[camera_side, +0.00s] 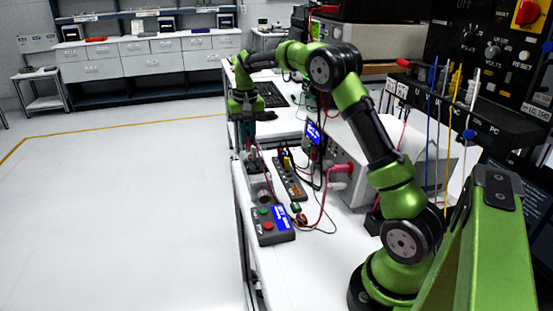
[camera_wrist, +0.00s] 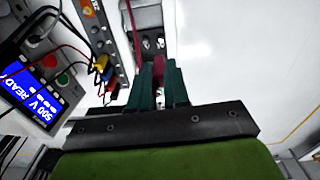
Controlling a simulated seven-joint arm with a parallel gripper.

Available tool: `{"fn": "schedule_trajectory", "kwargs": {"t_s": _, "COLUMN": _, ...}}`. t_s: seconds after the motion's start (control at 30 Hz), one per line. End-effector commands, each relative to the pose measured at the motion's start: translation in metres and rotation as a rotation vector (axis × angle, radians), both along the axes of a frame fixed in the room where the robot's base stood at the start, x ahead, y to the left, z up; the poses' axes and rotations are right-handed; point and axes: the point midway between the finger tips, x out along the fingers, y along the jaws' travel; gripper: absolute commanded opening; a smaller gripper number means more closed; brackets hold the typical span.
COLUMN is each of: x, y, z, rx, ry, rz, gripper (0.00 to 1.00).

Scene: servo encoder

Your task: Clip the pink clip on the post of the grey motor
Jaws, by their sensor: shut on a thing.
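My gripper (camera_side: 248,128) points down over the left part of the white bench. In the wrist view its two teal fingers (camera_wrist: 158,82) are shut on the pink clip (camera_wrist: 158,72), of which only a small part shows between them. A pink lead (camera_wrist: 131,28) runs up beside the fingers. In the side view the grey motor (camera_side: 257,186) sits below my gripper. I cannot tell whether the clip touches a post.
A control box with a blue display (camera_side: 272,225) and red and green buttons stands in front of the motor. A grey terminal strip (camera_side: 290,180) with coloured plugs lies right of it. Several leads cross the bench. A keyboard (camera_side: 271,94) lies farther back.

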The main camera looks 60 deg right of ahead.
Motion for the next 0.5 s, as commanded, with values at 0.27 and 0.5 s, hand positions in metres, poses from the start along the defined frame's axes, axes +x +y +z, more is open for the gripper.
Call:
{"fn": "schedule_trajectory", "kwargs": {"t_s": 0.27, "x": -0.001, "y": 0.004, "z": 0.006, "rx": 0.022, "ry": 0.019, "rz": -0.058, "gripper": 0.00}}
{"fn": "schedule_trajectory", "kwargs": {"t_s": 0.5, "x": -0.001, "y": 0.004, "z": -0.010, "rx": 0.022, "ry": 0.019, "rz": -0.058, "gripper": 0.00}}
